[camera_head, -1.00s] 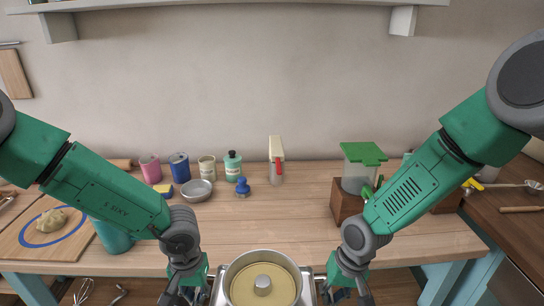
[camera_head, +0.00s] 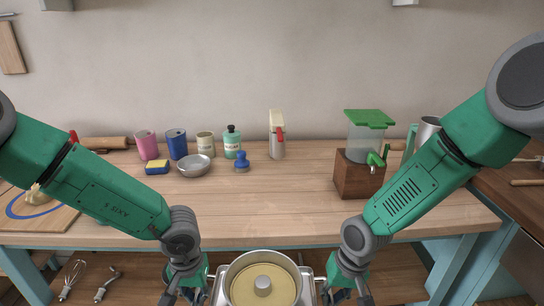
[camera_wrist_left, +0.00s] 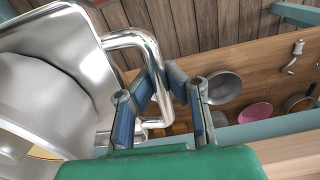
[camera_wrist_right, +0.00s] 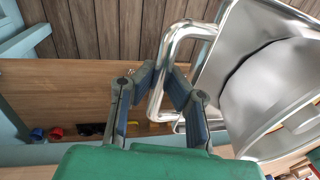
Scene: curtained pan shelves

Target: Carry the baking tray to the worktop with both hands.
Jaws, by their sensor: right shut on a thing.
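The baking tray (camera_head: 307,284) is a shiny metal tray with bar handles, at the bottom centre of the head view, in front of the worktop (camera_head: 270,205). A round tin (camera_head: 283,285) with a pale inside and a central knob sits in it. My left gripper (camera_head: 186,294) is shut around the tray's left handle (camera_wrist_left: 130,38). My right gripper (camera_head: 345,294) is shut around its right handle (camera_wrist_right: 182,32). The tray's near part is cut off by the head view's lower edge.
A green-lidded dispenser (camera_head: 363,175) stands right, a board (camera_head: 40,220) left. The worktop's middle front is clear. Pans (camera_wrist_left: 225,87) lie lower down.

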